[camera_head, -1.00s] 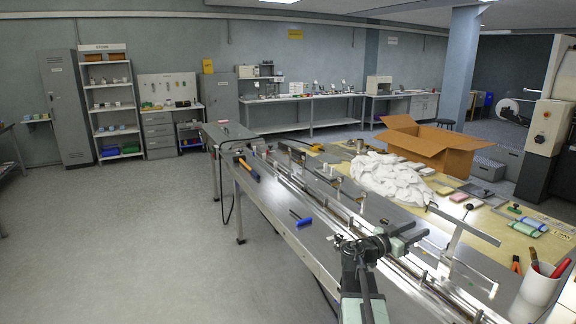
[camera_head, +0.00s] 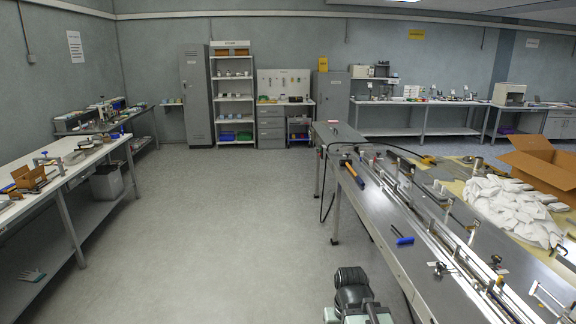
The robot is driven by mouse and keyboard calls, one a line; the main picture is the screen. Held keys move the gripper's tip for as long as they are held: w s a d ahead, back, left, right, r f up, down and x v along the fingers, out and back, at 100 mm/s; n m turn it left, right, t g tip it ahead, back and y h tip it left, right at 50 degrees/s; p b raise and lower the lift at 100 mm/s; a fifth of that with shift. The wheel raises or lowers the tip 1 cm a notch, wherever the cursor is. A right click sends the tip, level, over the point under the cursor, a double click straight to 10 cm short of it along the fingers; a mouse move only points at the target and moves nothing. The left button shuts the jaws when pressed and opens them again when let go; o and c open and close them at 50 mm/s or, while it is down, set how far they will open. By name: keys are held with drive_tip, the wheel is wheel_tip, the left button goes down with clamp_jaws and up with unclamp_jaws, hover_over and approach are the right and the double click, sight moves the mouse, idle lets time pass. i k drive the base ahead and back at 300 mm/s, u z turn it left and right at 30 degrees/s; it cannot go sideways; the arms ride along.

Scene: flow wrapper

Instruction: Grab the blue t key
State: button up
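The blue T key (camera_head: 402,236) lies on the grey metal top of the flow wrapper table (camera_head: 385,215), near its left edge. Its blue handle is at the right, and a thin dark shaft points up and left. Nothing touches it that I can see. A dark and pale green part of my arm shows at the bottom centre, left of the table and below the key. I cannot make out my gripper's fingers in this view.
A hammer (camera_head: 352,174) with an orange and blue handle lies farther along the table. A rail with posts runs beside the key on its right. White bags (camera_head: 505,205) and a cardboard box (camera_head: 541,160) are beyond. The floor (camera_head: 230,220) left of the table is clear.

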sight(406, 239)
drive_tip(key=u, duration=0.05)
drive_tip(key=k, duration=1.1)
drive_tip(key=z, duration=0.3)
drive_tip(key=i, duration=1.65)
drive_tip(key=u, duration=0.7)
drive_tip(key=i, duration=0.95)
drive_tip(key=u, duration=0.85)
drive_tip(key=i, duration=0.6)
drive_tip(key=z, duration=0.15)
drive_tip(key=k, duration=0.55)
drive_tip(key=u, duration=0.2)
drive_tip(key=i, duration=0.45)
drive_tip(key=z, duration=0.05)
